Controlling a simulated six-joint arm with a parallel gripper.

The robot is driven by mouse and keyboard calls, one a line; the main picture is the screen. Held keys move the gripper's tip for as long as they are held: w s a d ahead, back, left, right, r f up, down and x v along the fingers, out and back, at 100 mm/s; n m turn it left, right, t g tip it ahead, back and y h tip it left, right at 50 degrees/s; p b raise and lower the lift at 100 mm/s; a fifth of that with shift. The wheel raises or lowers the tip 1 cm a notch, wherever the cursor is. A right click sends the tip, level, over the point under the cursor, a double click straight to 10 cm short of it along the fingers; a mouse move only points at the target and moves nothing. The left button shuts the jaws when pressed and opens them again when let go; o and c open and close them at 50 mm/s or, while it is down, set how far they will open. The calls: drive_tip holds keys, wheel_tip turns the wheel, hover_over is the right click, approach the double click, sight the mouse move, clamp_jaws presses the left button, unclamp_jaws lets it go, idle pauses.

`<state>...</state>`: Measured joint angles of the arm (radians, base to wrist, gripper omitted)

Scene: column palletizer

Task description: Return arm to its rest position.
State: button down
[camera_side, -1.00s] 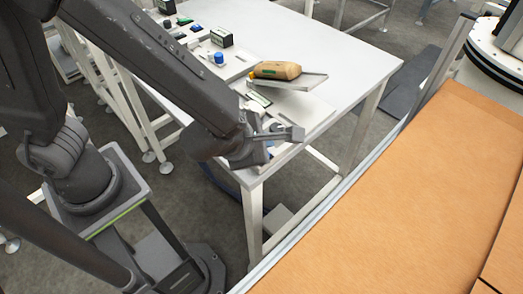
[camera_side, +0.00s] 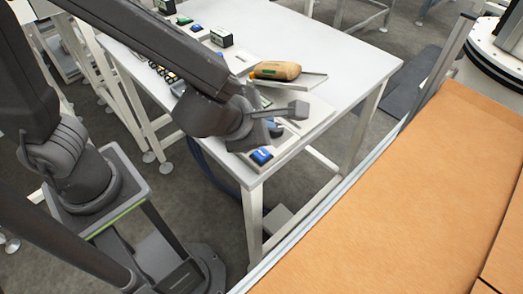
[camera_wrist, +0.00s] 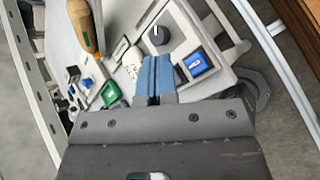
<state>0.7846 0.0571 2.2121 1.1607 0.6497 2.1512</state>
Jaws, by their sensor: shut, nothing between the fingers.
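My gripper (camera_side: 294,111) hangs over the near end of the white table (camera_side: 330,50) in the side view. In the wrist view its two blue-grey fingers (camera_wrist: 154,78) lie together with nothing between them. The tool also shows at the top left of the wrist view (camera_wrist: 84,28). My gripper hides part of the panel beneath it.
A blue button (camera_side: 261,156) is on the panel at the table's near corner; the wrist view shows it beside a black knob (camera_wrist: 157,36) and a green switch (camera_wrist: 109,95). A black box (camera_side: 221,37) stands farther back.

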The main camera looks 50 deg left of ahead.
idle(0.4)
drive_tip(key=s+a+r+m+g, duration=0.1)
drive_tip(key=s+a+r+m, duration=0.2)
drive_tip(key=m, duration=0.6)
drive_tip(key=s+a+r+m+g, duration=0.1)
drive_tip(key=s+a+r+m, duration=0.2)
drive_tip(key=a+m, duration=0.4)
drive_tip(key=s+a+r+m+g+h, duration=0.1)
drive_tip(key=s+a+r+m, duration=0.2)
drive_tip(key=m, duration=0.9)
drive_tip(key=shift+s+a+g, duration=0.3)
drive_tip(key=shift+s+a, duration=0.45)
drive_tip(key=shift+a, duration=0.35)
drive_tip(key=shift+r, duration=0.1)
